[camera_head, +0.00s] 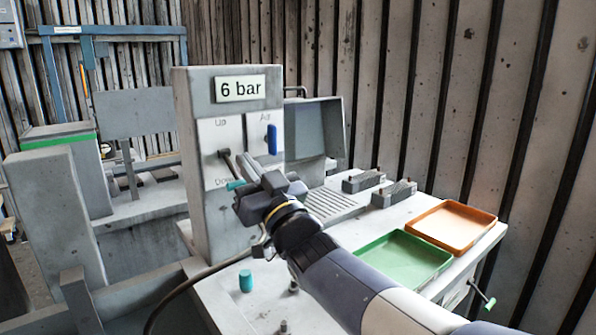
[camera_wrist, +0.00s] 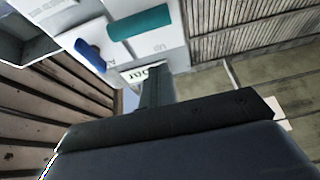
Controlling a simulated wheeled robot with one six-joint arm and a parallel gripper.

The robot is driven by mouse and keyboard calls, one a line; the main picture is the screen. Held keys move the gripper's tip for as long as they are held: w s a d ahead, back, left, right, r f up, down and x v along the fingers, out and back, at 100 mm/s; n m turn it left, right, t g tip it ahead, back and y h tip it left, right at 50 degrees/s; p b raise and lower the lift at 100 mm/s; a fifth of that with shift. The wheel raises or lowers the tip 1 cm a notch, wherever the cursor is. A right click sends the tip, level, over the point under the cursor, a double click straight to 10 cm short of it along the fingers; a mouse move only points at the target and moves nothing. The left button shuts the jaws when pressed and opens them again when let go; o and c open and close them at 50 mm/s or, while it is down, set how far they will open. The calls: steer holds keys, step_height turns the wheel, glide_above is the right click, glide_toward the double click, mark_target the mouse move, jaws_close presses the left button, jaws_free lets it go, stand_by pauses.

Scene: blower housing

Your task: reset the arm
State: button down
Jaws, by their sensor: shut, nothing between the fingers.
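My gripper (camera_head: 250,186) is in front of the grey control panel marked "6 bar", its fingers together and nothing seen between them. In the wrist view my gripper (camera_wrist: 155,78) shows as a dark shut finger shape pointing at the panel. A teal handle (camera_head: 236,185) is close by its tips on the panel's left side; it also shows in the wrist view (camera_wrist: 140,25). Whether they touch I cannot tell. A blue handle (camera_head: 272,139) is on the panel's right side, apart from my gripper, and shows in the wrist view (camera_wrist: 90,55). My arm reaches in from the lower right.
The panel (camera_head: 226,232) stands at the bench's back left. A green tray (camera_head: 405,260) and an orange tray (camera_head: 452,224) lie on the right, both empty. A teal cylinder (camera_head: 246,281) stands in front. Two grey blocks with pins (camera_head: 364,181) are behind the trays.

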step_height(320, 180, down, 8)
steer(key=s+d+r+t+y+b, duration=0.15)
steer(key=t+b, duration=0.25)
steer(key=b, duration=1.3)
steer(key=s+d, duration=0.6)
steer(key=s, duration=0.3)
steer(key=w+a, duration=0.6)
steer(key=w, duration=0.2)
steer(key=shift+w+f+y, duration=0.3)
steer(key=shift+f+y, duration=0.05)
steer(key=shift+y, duration=0.1)
steer(key=shift+d, duration=0.15)
